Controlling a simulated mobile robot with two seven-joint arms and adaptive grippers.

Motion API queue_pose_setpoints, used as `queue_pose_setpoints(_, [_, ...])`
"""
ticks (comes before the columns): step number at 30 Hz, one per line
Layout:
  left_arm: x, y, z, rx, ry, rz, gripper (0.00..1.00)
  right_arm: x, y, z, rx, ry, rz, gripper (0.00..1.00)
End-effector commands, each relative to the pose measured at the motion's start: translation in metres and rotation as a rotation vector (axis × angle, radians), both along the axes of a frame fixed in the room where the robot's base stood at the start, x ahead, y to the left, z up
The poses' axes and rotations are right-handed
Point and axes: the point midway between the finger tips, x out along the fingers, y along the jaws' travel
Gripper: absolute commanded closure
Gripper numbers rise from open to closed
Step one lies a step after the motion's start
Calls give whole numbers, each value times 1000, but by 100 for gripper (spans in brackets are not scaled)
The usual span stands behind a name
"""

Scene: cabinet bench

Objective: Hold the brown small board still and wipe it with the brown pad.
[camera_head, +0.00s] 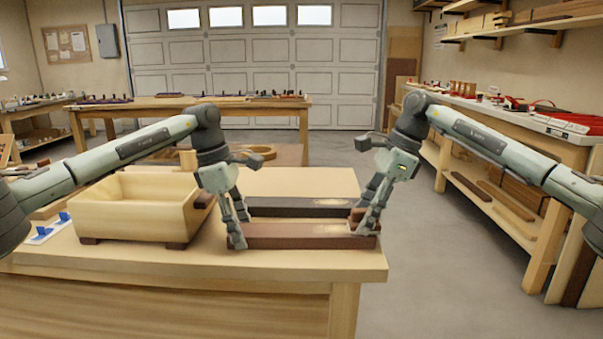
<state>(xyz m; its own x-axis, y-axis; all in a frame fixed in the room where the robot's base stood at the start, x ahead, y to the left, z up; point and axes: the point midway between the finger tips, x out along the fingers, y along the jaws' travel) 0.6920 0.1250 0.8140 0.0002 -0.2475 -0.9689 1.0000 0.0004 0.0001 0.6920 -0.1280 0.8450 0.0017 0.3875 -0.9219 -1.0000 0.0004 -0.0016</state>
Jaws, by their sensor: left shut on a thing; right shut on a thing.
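The brown small board (295,237) lies flat near the front edge of the bench, with a pale patch towards its right end. My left gripper (240,232) points down and is shut on the board's left end. My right gripper (366,226) points down at the board's right end, shut on a small brown piece, seemingly the brown pad (359,214). The fingers hide much of the pad, and I cannot tell exactly how it touches the board.
A darker board (285,207) lies just behind the brown one. A pale wooden box (130,217) on dark feet stands left of my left gripper. Blue clips (42,231) lie at the far left. The bench top (310,183) is clear behind the boards.

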Motion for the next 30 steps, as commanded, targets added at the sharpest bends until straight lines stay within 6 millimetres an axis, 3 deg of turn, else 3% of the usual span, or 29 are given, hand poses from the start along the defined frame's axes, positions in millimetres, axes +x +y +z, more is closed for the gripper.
queue_pose_setpoints(30, [0,0,0,0,0,-1,74,0,52,-1,-1,2,1,97])
